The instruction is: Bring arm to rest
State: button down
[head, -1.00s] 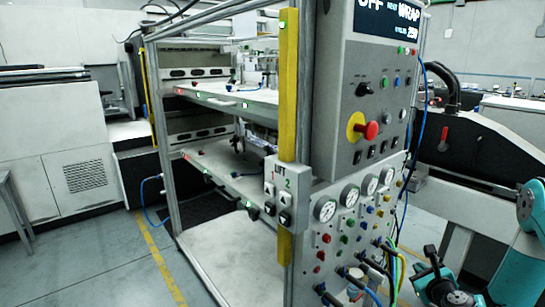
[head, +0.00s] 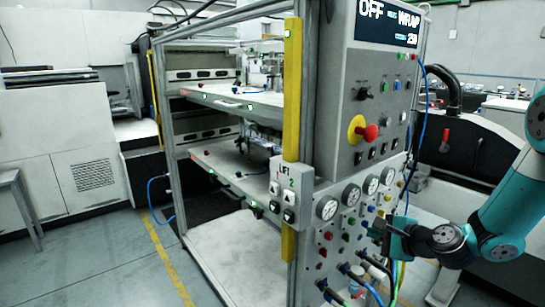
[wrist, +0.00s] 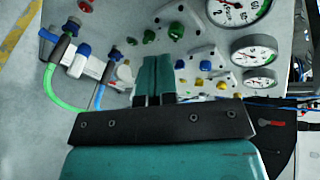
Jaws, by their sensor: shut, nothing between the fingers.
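My gripper (head: 372,228) is at the lower right in the head view, in front of the lower control panel (head: 343,236) with its gauges and coloured knobs. In the wrist view my gripper (wrist: 154,98) shows its two teal fingers side by side, closed together with nothing between them. Beyond the fingertips in that view are several coloured knobs and round gauges (wrist: 257,51). I cannot tell whether the fingertips touch the panel. My teal arm comes in from the right edge of the head view.
The upper panel carries a red stop button (head: 370,132) on a yellow base and a display (head: 388,22) reading OFF. A yellow post (head: 292,90) holds a lift switch box (head: 290,195). Hoses (head: 374,270) hang below the panel. Open floor (head: 120,270) lies at left.

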jog(key=s+a+r+n+g+y+p, duration=0.1)
jog(key=s+a+r+n+g+p, duration=0.1)
jog(key=s+a+r+n+g, duration=0.95)
jog(key=s+r+n+h, duration=0.1)
jog(key=s+r+n, duration=0.2)
jog(key=s+n, duration=0.3)
jog(key=s+r+n+h, duration=0.2)
jog(key=s+n, duration=0.5)
jog(key=s, duration=0.9)
jog(key=shift+s+d+r+h, duration=0.3)
jog(key=shift+d+r, duration=0.1)
jog(key=shift+d, duration=0.05)
